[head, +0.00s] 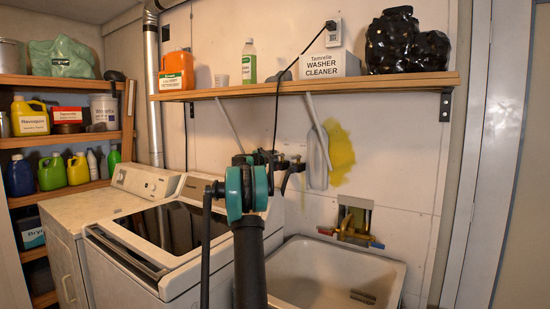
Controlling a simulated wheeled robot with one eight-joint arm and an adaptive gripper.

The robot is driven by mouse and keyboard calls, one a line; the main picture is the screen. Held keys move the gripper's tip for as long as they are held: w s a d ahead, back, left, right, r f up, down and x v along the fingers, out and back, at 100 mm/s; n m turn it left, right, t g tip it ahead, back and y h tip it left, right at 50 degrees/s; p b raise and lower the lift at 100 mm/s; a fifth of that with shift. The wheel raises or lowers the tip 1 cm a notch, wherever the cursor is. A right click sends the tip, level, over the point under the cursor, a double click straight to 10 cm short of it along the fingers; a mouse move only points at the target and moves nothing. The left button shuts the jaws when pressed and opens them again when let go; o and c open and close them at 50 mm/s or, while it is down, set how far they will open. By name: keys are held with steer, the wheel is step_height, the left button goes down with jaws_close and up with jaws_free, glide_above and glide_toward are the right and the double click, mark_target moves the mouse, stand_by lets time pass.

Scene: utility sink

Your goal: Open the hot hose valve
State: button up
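The hose valve box (354,216) is set into the wall above the sink, with brass fittings in it. A red handle (327,231) sticks out at its lower left, which looks like the hot hose valve. A blue handle (376,245) sticks out at its lower right. My gripper (287,172) is up and to the left of the box in the picture, in front of the wall and apart from the handles. My own arm partly hides it, and its finger opening is too small to make out.
A white utility sink (393,268) stands below the valve box. A washer (165,240) is to the left. A wooden shelf (395,82) with bottles and a white box runs above. A black cord (279,105) hangs behind my gripper.

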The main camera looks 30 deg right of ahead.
steer(key=shift+w+d, duration=0.15)
steer(key=shift+d, duration=0.25)
jaws_close()
steer(key=shift+t, duration=0.3)
steer(key=n+t+y, duration=0.1)
steer(key=s+n+t+y, duration=0.1)
steer(key=n+t, duration=0.1)
steer(key=n+t+y, duration=0.1)
steer(key=t, duration=0.1)
steer(key=shift+s+y, duration=0.4)
steer(key=shift+s+n+t+y, duration=0.2)
steer(key=shift+n+t+y, duration=0.45)
steer(key=shift+n+y, duration=0.25)
steer(key=shift+s+n+t+y, duration=0.15)
steer(key=shift+n+t+y, duration=0.55)
steer(key=shift+y, duration=0.35)
steer(key=shift+s+n+t+y, duration=0.2)
steer(key=shift+n+t+y, duration=0.45)
steer(key=shift+n+y, duration=0.25)
